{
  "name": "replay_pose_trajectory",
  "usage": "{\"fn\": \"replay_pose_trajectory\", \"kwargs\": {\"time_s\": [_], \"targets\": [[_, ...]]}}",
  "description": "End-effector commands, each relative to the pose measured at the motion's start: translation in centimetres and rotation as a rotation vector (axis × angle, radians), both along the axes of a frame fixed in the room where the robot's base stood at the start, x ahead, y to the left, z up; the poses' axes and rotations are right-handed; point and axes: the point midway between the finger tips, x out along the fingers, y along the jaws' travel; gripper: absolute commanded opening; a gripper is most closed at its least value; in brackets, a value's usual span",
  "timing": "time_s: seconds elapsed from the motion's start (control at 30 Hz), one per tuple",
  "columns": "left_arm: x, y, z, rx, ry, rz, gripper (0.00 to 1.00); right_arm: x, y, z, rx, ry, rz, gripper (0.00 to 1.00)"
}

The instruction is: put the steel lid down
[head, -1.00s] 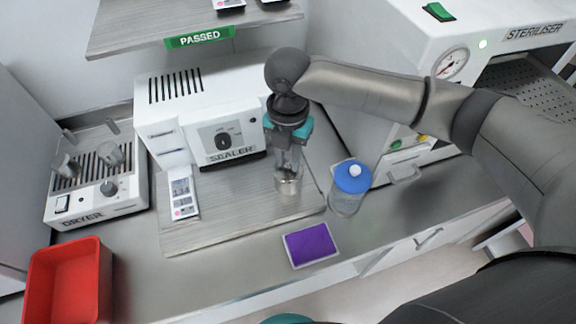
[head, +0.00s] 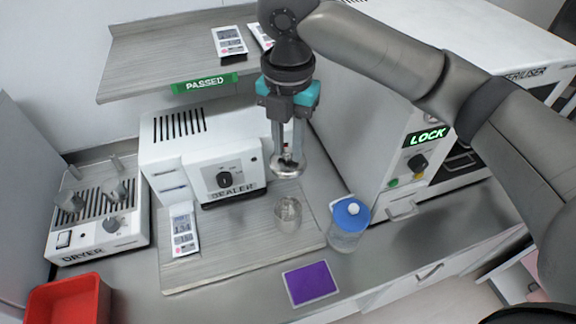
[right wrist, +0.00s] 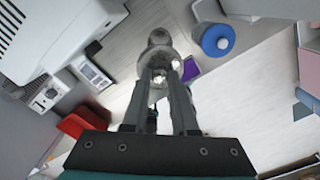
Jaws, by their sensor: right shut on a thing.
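The steel lid (head: 288,168) is a shiny round disc held in my right gripper (head: 287,155), whose fingers are shut on its top. It hangs above the open steel pot (head: 289,214), apart from it. The pot stands on the grey board (head: 235,250) in front of the sealer, and contents show faintly inside. In the right wrist view the lid (right wrist: 152,66) shows between and beyond the fingers. My left gripper is not in view.
A blue-lidded jar (head: 349,224) stands right of the pot, a purple pad (head: 310,283) in front. The sealer (head: 215,155) is behind, with a printed pouch (head: 184,230) at its left. The board's front middle is clear. A red bin (head: 68,302) is at lower left.

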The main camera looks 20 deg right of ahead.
Motion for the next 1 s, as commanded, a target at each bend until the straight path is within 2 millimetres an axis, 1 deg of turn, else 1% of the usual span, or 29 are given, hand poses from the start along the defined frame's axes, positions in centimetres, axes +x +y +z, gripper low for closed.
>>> {"fn": "replay_pose_trajectory", "kwargs": {"time_s": [0.03, 0.1, 0.2, 0.3, 0.4, 0.57, 0.67, 0.77, 1.0], "targets": [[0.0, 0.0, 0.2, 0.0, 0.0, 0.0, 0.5, 0.1, 0.1, 1.2, 0.001, -0.003, 0.001, 0.0], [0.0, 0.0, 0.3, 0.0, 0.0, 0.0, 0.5, 0.0, 0.1, 2.3, 0.001, -0.003, 0.002, 0.0], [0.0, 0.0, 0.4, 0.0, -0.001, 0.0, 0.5, 0.0, 0.1, 3.5, 0.0, -0.001, 0.002, 0.0], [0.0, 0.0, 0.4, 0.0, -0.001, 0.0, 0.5, 0.0, 0.1, 4.2, 0.001, -0.001, 0.001, 0.0], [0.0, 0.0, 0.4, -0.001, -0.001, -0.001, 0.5, 0.0, 0.0, 4.4, 0.0, 0.0, 0.0, 0.0], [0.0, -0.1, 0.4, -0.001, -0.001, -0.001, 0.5, 0.0, 0.0, 4.4, 0.0, 0.0, -0.006, 0.0], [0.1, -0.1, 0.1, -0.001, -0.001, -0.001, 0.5, -0.1, -0.1, 4.0, -0.001, -0.002, -0.046, 0.0], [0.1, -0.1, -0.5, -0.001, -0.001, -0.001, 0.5, -0.2, -0.2, 3.4, -0.003, -0.005, -0.135, 0.0], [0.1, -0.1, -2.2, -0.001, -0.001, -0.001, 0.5, -0.7, -0.9, 1.1, -0.005, -0.019, -0.481, 0.0]]}}
